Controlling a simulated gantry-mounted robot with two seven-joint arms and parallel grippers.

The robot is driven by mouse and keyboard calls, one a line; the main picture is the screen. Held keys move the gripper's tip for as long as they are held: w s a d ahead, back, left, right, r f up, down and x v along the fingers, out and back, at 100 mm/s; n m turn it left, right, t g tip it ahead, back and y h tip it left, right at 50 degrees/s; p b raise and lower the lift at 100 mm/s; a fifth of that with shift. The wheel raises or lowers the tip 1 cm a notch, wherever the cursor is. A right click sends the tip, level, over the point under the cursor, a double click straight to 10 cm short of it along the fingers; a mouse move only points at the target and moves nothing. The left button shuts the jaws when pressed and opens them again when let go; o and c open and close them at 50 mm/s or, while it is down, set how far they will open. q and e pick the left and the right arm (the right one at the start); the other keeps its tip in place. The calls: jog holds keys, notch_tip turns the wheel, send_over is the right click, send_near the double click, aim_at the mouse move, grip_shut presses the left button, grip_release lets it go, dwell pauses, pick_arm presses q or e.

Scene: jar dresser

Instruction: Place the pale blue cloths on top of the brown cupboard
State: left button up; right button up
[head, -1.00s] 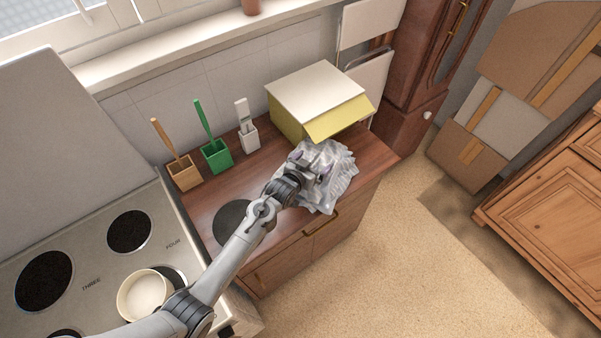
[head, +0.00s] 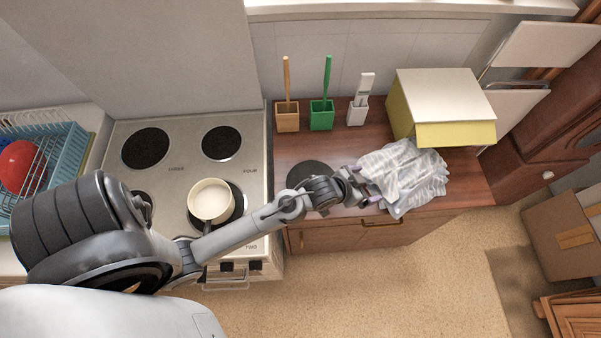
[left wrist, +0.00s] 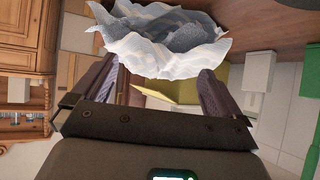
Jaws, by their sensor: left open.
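A crumpled pale grey-blue striped cloth (head: 405,175) lies in a heap on the brown wooden worktop (head: 465,185) of a low cupboard, in front of the yellow box. It also fills the top of the left wrist view (left wrist: 165,42). I cannot tell whether the heap is one cloth or more. My left gripper (head: 368,190) is open at the left edge of the heap. In the left wrist view its fingers (left wrist: 158,76) are spread with the cloth just beyond their tips; contact is unclear. My right gripper is out of view.
The yellow box (head: 445,100) with a white lid stands behind the cloth. Wooden, green and white holders line the back wall. A stove with a cream pot (head: 211,201) is left of the worktop. Cardboard boxes (head: 560,225) and a dark brown cabinet (head: 545,145) stand right.

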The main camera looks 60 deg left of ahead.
pick_arm(q)
jog(key=s+a+r+g+y, duration=0.1)
jog(key=s+g, duration=0.6)
jog(key=s, duration=1.7)
jog(key=shift+a+r, duration=0.15)
jog(key=shift+r, duration=0.5)
